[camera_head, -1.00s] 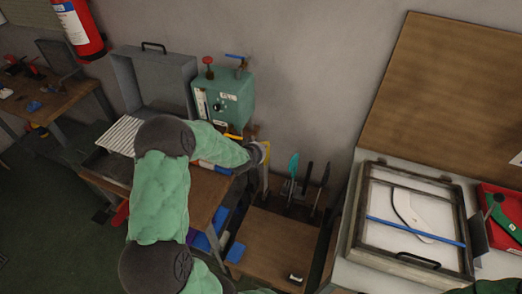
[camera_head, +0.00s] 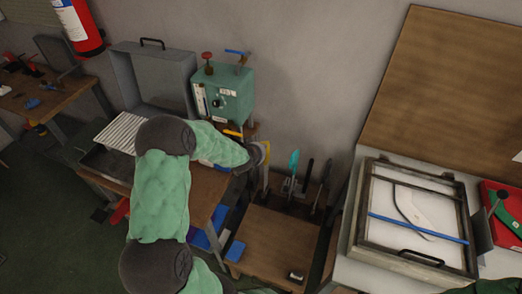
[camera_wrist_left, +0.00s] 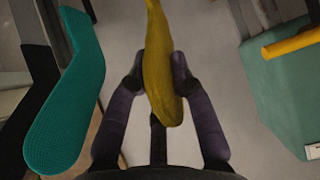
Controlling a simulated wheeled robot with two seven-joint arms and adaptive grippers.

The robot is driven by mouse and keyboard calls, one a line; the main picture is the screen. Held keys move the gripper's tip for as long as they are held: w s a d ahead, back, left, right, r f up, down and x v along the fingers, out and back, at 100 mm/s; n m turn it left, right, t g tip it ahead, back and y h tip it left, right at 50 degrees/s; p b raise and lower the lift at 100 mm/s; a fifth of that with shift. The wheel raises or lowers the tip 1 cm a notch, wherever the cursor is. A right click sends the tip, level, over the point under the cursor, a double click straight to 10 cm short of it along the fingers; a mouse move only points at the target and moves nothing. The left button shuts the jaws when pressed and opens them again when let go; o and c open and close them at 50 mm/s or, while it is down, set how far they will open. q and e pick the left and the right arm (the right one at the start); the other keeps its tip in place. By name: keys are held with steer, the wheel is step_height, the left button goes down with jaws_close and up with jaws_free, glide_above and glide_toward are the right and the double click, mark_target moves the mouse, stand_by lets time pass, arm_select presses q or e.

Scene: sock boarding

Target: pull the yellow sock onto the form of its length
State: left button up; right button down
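The yellow sock (camera_wrist_left: 160,70) is long and smooth, with its rounded end nearest the camera in the left wrist view. My left gripper (camera_wrist_left: 158,72) has a finger against each side of it and looks shut on it. In the head view the yellow sock (camera_head: 265,158) stands upright at my left gripper (camera_head: 260,155), left of a row of upright forms. Whether a form is inside the sock is hidden. A teal sock shape (camera_wrist_left: 72,95) stands just left of the gripper, and a dark form (camera_wrist_left: 35,80) is beyond it. My right gripper is out of view.
A green steamer box (camera_head: 225,95) stands behind my left arm, near the gripper. A wooden low table (camera_head: 270,248) lies in front of the forms. A framed glass-topped tray (camera_head: 415,215) and a red tray (camera_head: 490,192) are at the right.

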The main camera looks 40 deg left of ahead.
arm_select(q)
steer(key=o, duration=0.4)
steer(key=shift+o, duration=0.2)
steer(key=v, duration=1.2)
stand_by(0.4)
